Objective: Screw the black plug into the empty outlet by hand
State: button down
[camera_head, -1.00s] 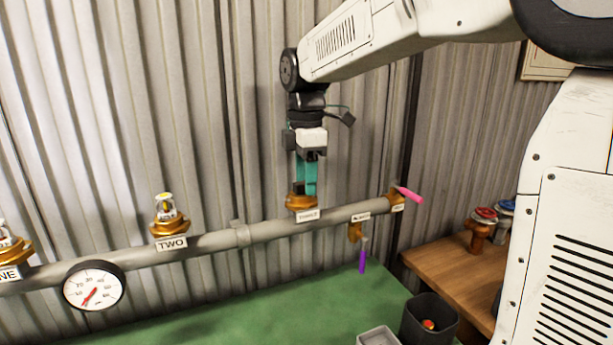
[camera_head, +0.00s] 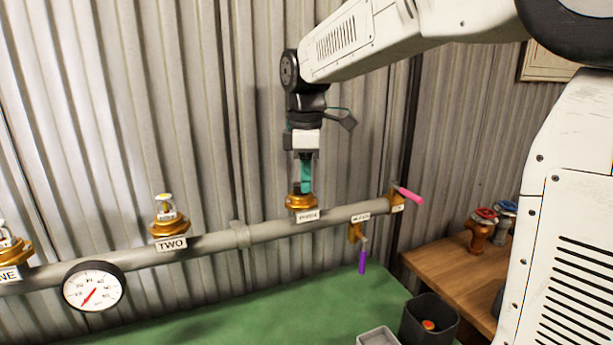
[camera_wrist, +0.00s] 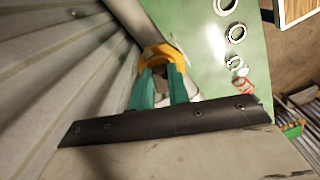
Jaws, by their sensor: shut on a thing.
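The brass outlet labelled THREE (camera_head: 301,201) stands up from the grey pipe (camera_head: 206,242). My gripper (camera_head: 306,190) points straight down over it, its teal fingertips at the outlet's mouth. The wrist view also shows my gripper (camera_wrist: 163,90) with its fingers at the brass outlet (camera_wrist: 164,54). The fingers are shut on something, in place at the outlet. The black plug cannot be made out; the fingers and the brass rim hide what they hold, so how deep it sits cannot be told.
Outlet TWO (camera_head: 169,226) and outlet ONE (camera_head: 10,250) carry sprinkler heads. A gauge (camera_head: 94,286) hangs on the pipe. A pink-handled valve (camera_head: 409,194) and a purple-handled valve (camera_head: 361,262) are at the right. A black bin (camera_head: 429,318) and grey tray (camera_head: 377,337) stand on the green bench (camera_head: 270,310).

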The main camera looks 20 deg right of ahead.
jog(key=shift+m, duration=0.6)
jog(key=m, duration=0.3)
jog(key=shift+s+a, duration=0.15)
jog(key=m, duration=0.2)
jog(key=shift+s+a+m, duration=0.1)
jog(key=shift+m, duration=0.2)
jog(key=shift+m, duration=0.8)
jog(key=c, duration=1.3)
grip_release()
jog(key=shift+o, duration=0.2)
jog(key=shift+r, duration=0.1)
